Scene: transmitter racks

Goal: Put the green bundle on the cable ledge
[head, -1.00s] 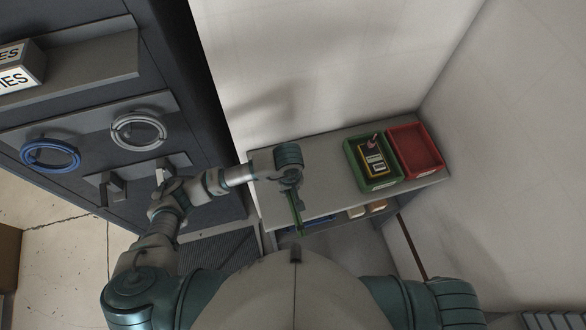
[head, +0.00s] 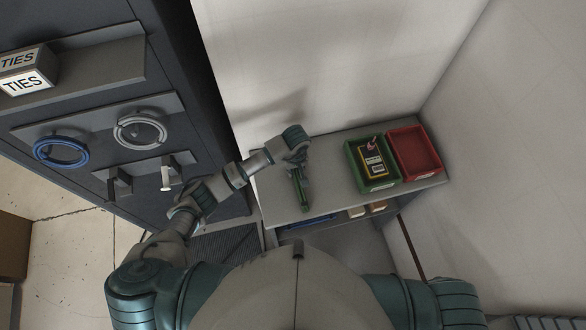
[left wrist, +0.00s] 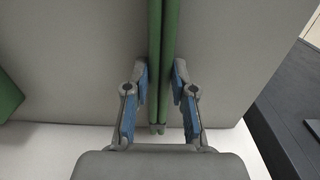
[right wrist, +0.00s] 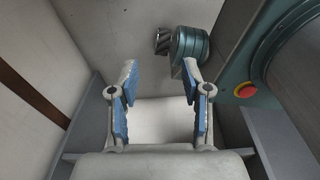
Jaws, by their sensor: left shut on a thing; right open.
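The green bundle (head: 304,194) is a thin pair of green rods over the grey shelf top, near its front left part. My left gripper (head: 297,172) is shut on it; in the left wrist view the green rods (left wrist: 162,50) run between the blue finger pads. I cannot tell whether the bundle touches the shelf. A grey ledge (head: 90,132) on the dark rack at left carries a blue coil (head: 61,150) and a grey coil (head: 140,130). No label shows it as the cable ledge. My right gripper (right wrist: 160,82) is open and empty in the right wrist view.
A green tray (head: 392,184) with a yellow meter (head: 374,160) and a red tray (head: 435,168) stand on the grey shelf (head: 330,195). A TIES box (head: 27,80) sits on the rack's upper ledge. Two handles (head: 166,178) stick out below the coils.

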